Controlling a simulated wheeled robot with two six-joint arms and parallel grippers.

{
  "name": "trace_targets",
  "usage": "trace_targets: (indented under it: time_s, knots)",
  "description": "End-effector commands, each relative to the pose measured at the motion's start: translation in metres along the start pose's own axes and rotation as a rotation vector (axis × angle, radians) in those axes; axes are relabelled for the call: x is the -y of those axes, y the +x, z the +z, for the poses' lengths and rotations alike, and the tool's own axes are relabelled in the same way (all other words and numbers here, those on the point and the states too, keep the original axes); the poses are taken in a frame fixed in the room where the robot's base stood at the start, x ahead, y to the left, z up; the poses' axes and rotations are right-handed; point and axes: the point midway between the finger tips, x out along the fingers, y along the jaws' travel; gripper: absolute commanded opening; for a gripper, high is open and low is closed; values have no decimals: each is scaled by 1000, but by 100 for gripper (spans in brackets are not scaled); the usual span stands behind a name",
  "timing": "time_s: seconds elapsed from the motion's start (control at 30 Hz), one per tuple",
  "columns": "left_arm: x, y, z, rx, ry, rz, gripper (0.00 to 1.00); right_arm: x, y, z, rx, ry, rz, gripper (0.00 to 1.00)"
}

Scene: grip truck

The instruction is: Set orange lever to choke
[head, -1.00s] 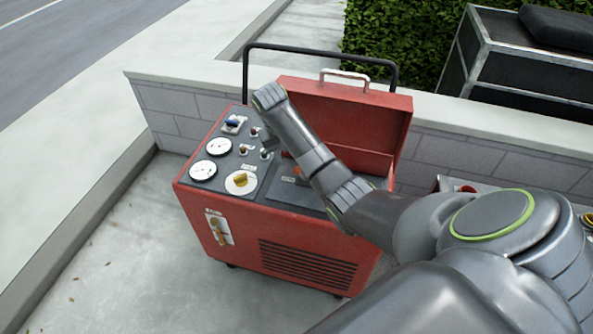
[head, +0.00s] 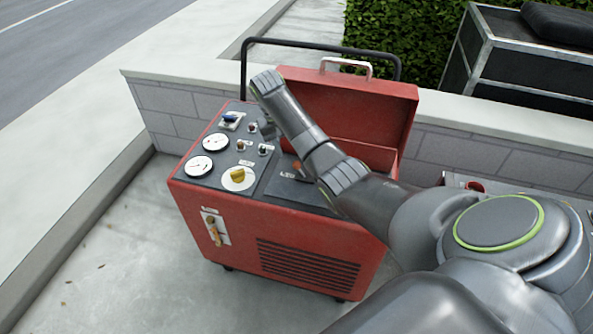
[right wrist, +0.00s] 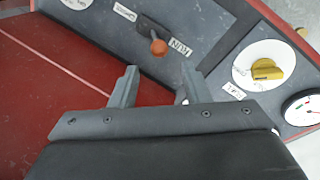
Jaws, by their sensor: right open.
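The orange lever (right wrist: 158,47) has a round orange knob and stands in a dark slot on the grey panel in the right wrist view. A label reading RUN (right wrist: 180,49) is beside it, and another label (right wrist: 124,11), too small to read surely, lies up and left of it. My right gripper (right wrist: 160,86) is open and empty, its two fingers pointing toward the lever, which shows just beyond and between the tips, apart from them. In the head view my right arm hides most of the lever area on the red machine (head: 235,228). My left gripper is out of view.
A yellow knob (head: 238,175), white gauges (head: 199,166) and small switches share the panel. The raised red lid (head: 350,105) and black handle bar (head: 320,43) stand behind. A low block wall (head: 175,106) runs behind the machine.

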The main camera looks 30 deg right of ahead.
Motion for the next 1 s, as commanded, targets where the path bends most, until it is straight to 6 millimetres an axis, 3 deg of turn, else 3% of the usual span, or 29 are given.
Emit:
trace_targets:
  time_s: [0.2,0.4,0.6,0.87,1.0]
  knots:
    - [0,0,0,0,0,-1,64,0,48,1,3,0,1,43]
    - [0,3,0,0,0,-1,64,0,80,1,2,-1,1,43]
    - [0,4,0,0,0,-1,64,0,94,0,0,-1,1,43]
    - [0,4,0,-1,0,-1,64,0,95,0,-1,-1,0,43]
    - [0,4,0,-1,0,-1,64,0,95,0,-1,-1,0,28]
